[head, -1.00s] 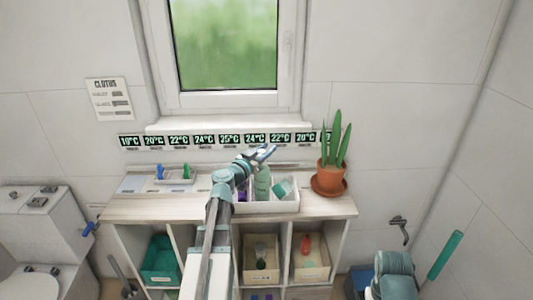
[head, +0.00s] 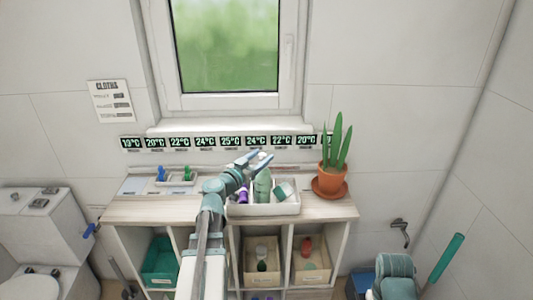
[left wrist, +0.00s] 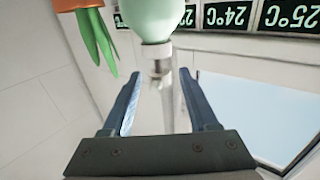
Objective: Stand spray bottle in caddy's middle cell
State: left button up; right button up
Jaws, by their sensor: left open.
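The spray bottle (head: 263,187) is pale green and stands upright in the middle part of the white caddy (head: 272,211) on the cabinet top. My left gripper (head: 262,157) is open at the bottle's top end. In the left wrist view, which is upside down, the bottle's green body (left wrist: 152,20) and pale spray head show ahead of the open left fingers (left wrist: 160,75). The fingers grip nothing. The bottle's base is hidden by the caddy wall. My right gripper does not show.
A purple item (head: 243,194) is at the caddy's left, and a white and teal container (head: 284,190) leans at its right. A small tray (head: 177,180) with blue and green items is at left.

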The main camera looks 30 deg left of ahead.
pick_arm(q)
jog(key=s, duration=0.7)
jog(key=shift+s+a, duration=0.3)
jog(key=shift+s, duration=0.1)
jog(key=d+f+m+g+h, duration=0.25)
jog(key=d+f+g, duration=0.3)
jog(key=d, duration=0.75)
jog(key=d+f+m+g+h, duration=0.2)
jog(key=d+f+g+h, duration=0.35)
jog(key=d, duration=0.85)
jog(key=s+d+f+n+g+y, duration=0.1)
jog(key=s+d+f+g+y, duration=0.2)
jog(key=s, duration=0.4)
jog(key=s+d+f+g+y, duration=0.4)
jog(key=s+d+f+y, duration=0.2)
jog(key=s+f+y, duration=0.2)
jog(key=shift+s+d+n, duration=0.25)
jog(key=shift+d+n, duration=0.05)
jog(key=shift+n, duration=0.05)
jog(key=shift+r, duration=0.1)
